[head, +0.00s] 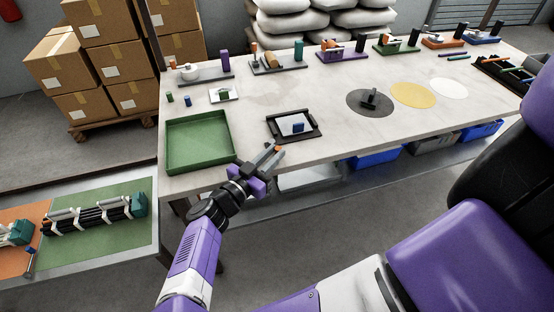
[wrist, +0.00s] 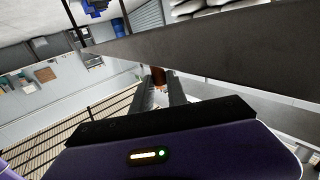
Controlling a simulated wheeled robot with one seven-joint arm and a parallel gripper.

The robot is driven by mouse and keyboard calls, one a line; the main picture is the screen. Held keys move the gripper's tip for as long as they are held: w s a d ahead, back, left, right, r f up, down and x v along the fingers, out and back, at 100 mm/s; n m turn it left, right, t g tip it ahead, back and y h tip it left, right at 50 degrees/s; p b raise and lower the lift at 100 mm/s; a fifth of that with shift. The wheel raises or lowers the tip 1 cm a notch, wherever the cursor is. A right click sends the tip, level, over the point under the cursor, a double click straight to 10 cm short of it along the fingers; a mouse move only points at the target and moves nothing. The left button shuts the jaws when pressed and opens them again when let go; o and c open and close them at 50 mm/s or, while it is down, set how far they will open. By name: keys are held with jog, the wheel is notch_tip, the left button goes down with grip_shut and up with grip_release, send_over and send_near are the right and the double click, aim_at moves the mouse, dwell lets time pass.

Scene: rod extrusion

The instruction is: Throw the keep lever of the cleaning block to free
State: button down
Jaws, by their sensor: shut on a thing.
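A black-framed block (head: 282,132) with a pale plate and a small blue piece (head: 298,127) sits at the table's front edge; it appears to be the cleaning block. My gripper (head: 270,157) is at its front left corner, just off the table edge. An orange-brown end (head: 279,148), apparently the keep lever, shows at the fingertips. In the wrist view my gripper (wrist: 160,93) is shut on this orange-brown lever end (wrist: 158,76). The lever's pivot and its exact angle are hidden.
A green tray (head: 201,169) stands to the left of the block. A dark grey disc (head: 357,108) with a black piece lies to the right, beside yellow (head: 413,95) and white discs. Several coloured stations line the back. Blue bins (head: 376,159) sit under the table.

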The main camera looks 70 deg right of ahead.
jog(key=shift+w+a+f+m+g+b, duration=0.1)
jog(key=shift+w+m+g+b, duration=0.2)
jog(key=shift+g, duration=0.2)
jog(key=c, duration=1.6)
grip_release()
jog(key=shift+b+v, duration=0.55)
jog(key=shift+v, duration=3.35)
